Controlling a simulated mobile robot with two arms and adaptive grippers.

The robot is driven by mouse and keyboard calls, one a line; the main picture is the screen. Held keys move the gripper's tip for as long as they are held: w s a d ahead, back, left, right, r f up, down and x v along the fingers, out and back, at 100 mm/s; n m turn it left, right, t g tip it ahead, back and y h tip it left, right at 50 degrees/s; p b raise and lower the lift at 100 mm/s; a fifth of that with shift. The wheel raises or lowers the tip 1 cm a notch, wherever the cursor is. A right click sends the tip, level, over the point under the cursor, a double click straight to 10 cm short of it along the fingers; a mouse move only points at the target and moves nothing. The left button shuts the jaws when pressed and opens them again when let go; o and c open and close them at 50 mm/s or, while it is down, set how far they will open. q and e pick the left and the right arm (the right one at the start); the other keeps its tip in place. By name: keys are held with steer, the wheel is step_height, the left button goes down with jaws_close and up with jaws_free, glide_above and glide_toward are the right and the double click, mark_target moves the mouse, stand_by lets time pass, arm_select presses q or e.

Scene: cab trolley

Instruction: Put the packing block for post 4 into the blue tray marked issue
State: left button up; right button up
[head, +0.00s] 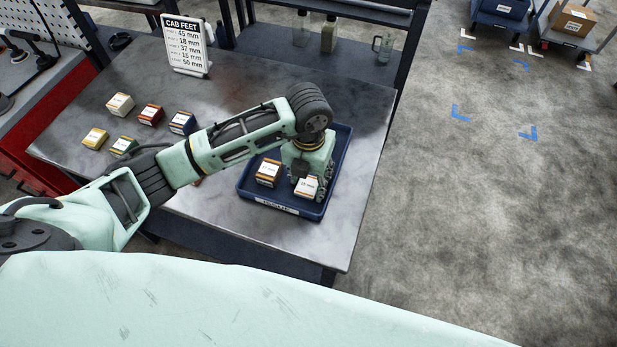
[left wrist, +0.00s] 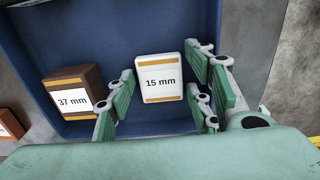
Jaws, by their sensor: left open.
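The white 15 mm block (head: 307,187) lies in the blue tray (head: 275,210), which has a label on its front wall. The fourth line of the CAB FEET sign (head: 187,45) reads 15 mm. My left gripper (head: 314,187) is over the right part of the tray. In the left wrist view, the open fingers of the left gripper (left wrist: 160,100) stand either side of the 15 mm block (left wrist: 160,78), with gaps visible. A brown 37 mm block (head: 268,173) lies to its left in the tray, also in the left wrist view (left wrist: 73,92). My right gripper is not in view.
My left arm hides part of the table. Bottles (head: 329,34) stand on a shelf behind. The floor at right is mostly clear.

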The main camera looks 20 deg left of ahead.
mark_target(308, 184)
arm_select(q)
steer(key=shift+r, duration=0.6)
step_height(308, 184, up, 11)
steer(key=b, duration=0.2)
steer(key=shift+b, duration=0.3)
steer(key=shift+s, duration=0.1)
